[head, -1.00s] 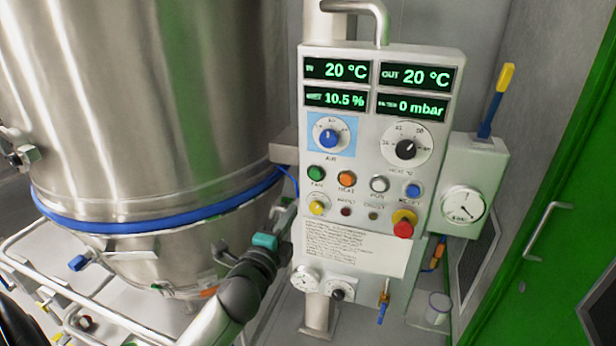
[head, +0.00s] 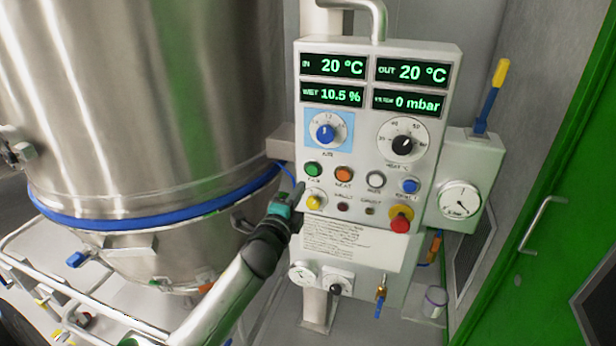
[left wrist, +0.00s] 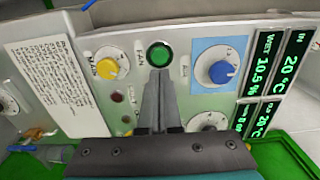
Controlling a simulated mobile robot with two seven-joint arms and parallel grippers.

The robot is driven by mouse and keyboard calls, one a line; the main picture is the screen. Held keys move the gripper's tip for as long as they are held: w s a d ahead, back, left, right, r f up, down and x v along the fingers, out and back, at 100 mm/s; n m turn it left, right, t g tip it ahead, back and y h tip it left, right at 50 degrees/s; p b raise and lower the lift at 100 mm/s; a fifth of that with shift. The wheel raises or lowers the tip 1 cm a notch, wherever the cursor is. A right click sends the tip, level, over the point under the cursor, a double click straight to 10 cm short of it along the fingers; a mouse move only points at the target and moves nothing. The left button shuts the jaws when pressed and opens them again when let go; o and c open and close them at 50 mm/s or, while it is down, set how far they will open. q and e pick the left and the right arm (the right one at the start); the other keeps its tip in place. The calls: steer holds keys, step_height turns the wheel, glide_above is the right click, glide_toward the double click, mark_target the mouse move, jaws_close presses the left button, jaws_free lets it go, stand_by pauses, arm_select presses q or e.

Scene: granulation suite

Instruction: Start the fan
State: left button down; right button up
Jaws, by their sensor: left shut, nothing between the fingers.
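The green FAN button (head: 313,170) is on the left of the white control panel (head: 440,70), below the blue AIR knob (head: 325,133). It also shows in the left wrist view (left wrist: 159,54), unobstructed. My left gripper (head: 298,190) is shut and empty, its fingertips just below and left of the button in the head view. In the left wrist view the closed fingers (left wrist: 158,78) point at the green button, their tips close to its lower edge. I cannot tell whether they touch it. My right gripper is not in view.
Beside the fan button are an orange HEAT button (head: 344,174), a yellow knob (head: 314,202) and a red emergency stop (head: 400,219). A large steel vessel (head: 140,90) stands to the left. The displays read 20 °C, 10.5 % and 0 mbar. A green door (head: 560,190) is at right.

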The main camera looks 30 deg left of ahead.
mark_target(312, 168)
arm_select(q)
steer(key=x, duration=0.6)
steer(key=shift+w+a, duration=0.1)
steer(key=shift+w, duration=0.1)
steer(key=shift+w, duration=0.1)
steer(key=shift+w+a, duration=0.1)
steer(key=shift+w, duration=0.15)
steer(key=shift+w+a+r+b, duration=0.1)
steer(key=shift+w+r+b, duration=0.1)
steer(key=shift+b, duration=0.15)
steer(key=shift+r, duration=0.15)
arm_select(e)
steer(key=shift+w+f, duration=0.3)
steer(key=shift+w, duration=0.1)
